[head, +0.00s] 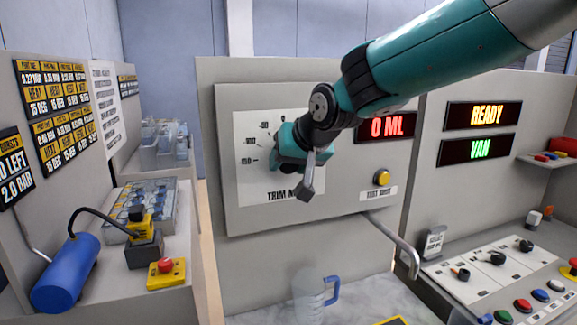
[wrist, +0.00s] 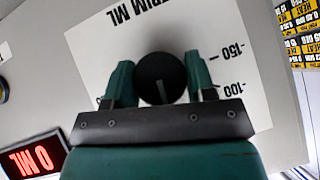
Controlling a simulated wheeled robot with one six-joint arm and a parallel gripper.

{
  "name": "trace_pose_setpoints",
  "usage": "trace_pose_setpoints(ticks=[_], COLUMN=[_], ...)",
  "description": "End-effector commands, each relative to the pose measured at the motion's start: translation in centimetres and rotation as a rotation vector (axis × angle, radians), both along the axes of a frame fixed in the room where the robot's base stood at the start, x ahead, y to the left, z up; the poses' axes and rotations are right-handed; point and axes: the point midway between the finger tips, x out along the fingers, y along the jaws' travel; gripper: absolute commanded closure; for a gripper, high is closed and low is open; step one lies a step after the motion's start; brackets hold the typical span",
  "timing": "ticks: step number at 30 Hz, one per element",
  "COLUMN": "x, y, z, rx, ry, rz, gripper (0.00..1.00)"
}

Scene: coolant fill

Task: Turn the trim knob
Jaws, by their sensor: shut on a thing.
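The trim knob (wrist: 161,79) is a round black knob with a light pointer line, on a white dial plate (head: 252,187) lettered "TRIM ML". In the wrist view it sits between the two teal fingers of my gripper (wrist: 160,82), which are shut on it. In the wrist view the marks -150 and -100 show to the right of the knob. In the head view my gripper (head: 290,150) is against the dial and hides the knob.
A yellow button (head: 382,178) labelled "TEST SHOT" is right of the dial. A bent spout (head: 400,245) juts out below it, near a clear jug with a blue handle (head: 330,290). A blue cylinder (head: 66,272) lies at left.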

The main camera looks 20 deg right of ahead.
Motion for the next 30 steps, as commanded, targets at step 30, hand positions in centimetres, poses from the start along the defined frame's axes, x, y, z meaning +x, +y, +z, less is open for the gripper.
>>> trace_pose_setpoints(ticks=[30], x=[0.05], y=[-0.26], z=[-0.29], rx=[0.835], ry=[-0.002], rz=[-0.004], gripper=[0.73])
